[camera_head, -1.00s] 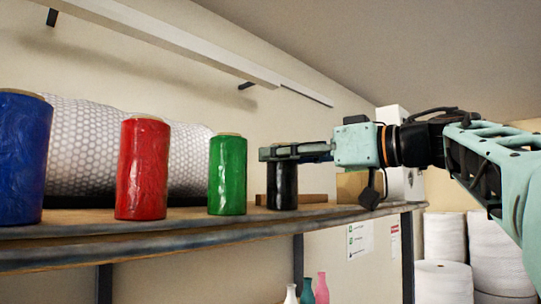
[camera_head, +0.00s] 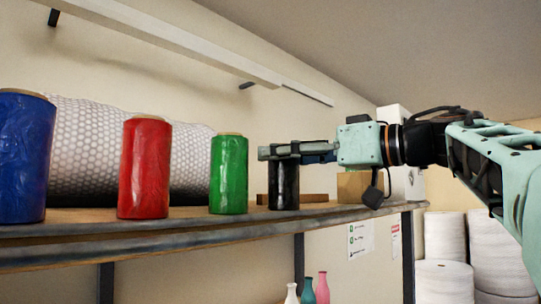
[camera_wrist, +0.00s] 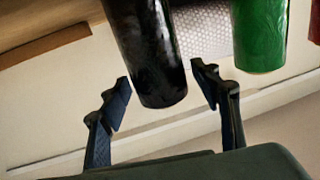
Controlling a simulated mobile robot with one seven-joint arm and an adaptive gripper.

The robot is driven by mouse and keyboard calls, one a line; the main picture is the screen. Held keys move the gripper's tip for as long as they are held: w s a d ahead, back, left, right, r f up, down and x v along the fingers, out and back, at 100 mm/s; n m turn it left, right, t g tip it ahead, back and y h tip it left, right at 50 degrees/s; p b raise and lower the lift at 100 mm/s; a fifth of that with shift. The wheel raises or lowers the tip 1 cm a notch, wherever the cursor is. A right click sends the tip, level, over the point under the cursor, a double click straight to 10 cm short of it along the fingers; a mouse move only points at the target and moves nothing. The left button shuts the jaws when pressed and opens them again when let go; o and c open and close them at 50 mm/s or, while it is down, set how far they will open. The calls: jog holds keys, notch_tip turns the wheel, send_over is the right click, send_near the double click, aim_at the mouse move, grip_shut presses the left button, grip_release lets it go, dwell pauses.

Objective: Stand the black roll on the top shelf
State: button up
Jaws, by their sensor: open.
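The black roll (camera_head: 284,187) stands upright on the top shelf (camera_head: 180,232), to the right of the green roll (camera_head: 228,175). My gripper (camera_head: 278,152) is level with the upper part of the black roll and hides its top. In the wrist view the black roll (camera_wrist: 148,50) is between my two spread fingers (camera_wrist: 161,80), with a visible gap on each side. My gripper is open and does not grip it.
A red roll (camera_head: 145,168) and a blue roll (camera_head: 24,158) stand further left. Bubble wrap (camera_head: 100,150) lies behind them. A carton (camera_head: 352,186) is right of the black roll. A rail (camera_head: 170,38) runs above along the wall.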

jog(key=b+v, duration=0.1)
jog(key=v, duration=1)
jog(key=shift+s+d+r, duration=0.25)
jog(key=shift+r, duration=0.05)
jog(key=shift+w+d, duration=0.1)
